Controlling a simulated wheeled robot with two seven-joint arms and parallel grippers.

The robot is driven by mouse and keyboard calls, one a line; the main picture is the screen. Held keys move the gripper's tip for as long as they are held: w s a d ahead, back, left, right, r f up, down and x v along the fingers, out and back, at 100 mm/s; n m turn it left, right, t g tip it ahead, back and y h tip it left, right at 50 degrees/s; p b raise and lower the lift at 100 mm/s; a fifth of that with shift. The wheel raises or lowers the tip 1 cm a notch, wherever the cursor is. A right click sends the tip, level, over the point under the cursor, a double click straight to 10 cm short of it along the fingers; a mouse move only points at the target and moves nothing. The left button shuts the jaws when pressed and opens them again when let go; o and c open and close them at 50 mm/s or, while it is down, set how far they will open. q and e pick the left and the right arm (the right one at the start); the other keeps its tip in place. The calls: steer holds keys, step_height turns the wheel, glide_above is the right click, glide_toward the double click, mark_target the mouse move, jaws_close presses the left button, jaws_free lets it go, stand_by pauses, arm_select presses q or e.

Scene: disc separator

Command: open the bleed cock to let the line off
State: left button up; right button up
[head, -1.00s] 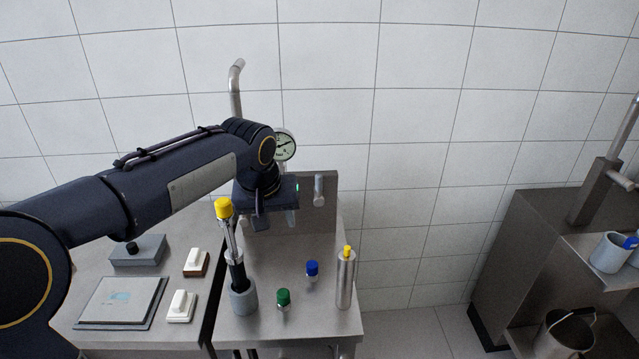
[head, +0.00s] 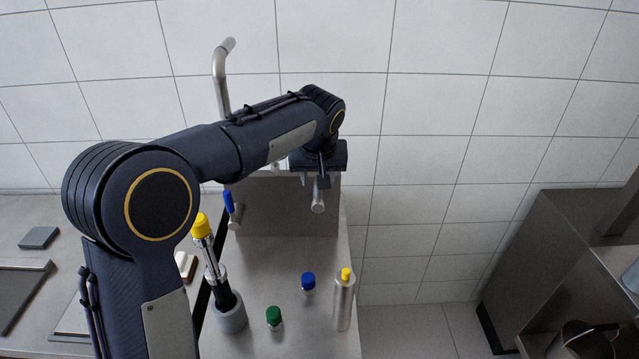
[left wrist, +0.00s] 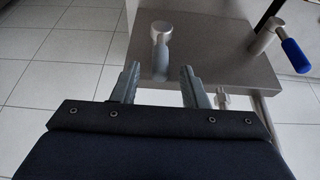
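No label marks which fitting is the bleed cock. A steel fitting with a round end (head: 318,205) stands out from the steel panel (head: 270,215). In the left wrist view its round end (left wrist: 161,28) shows with a grey part hanging below it. A lever with a blue grip (head: 229,203) is to its left, and in the left wrist view the blue grip (left wrist: 296,56) is at the right. My left gripper (left wrist: 160,72) is open; its fingertips are on either side of the grey part. I cannot tell whether they touch it. My right gripper is not in view.
On the steel bench stand a yellow-topped tool in a grey holder (head: 230,315), a green-capped vial (head: 274,318), a blue-capped vial (head: 308,281) and a yellow-tipped steel cylinder (head: 343,300). A bent pipe (head: 220,80) rises behind.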

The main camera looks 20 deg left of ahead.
mark_target(318, 195)
arm_select(q)
steer(key=shift+x, duration=2.7)
jaws_close()
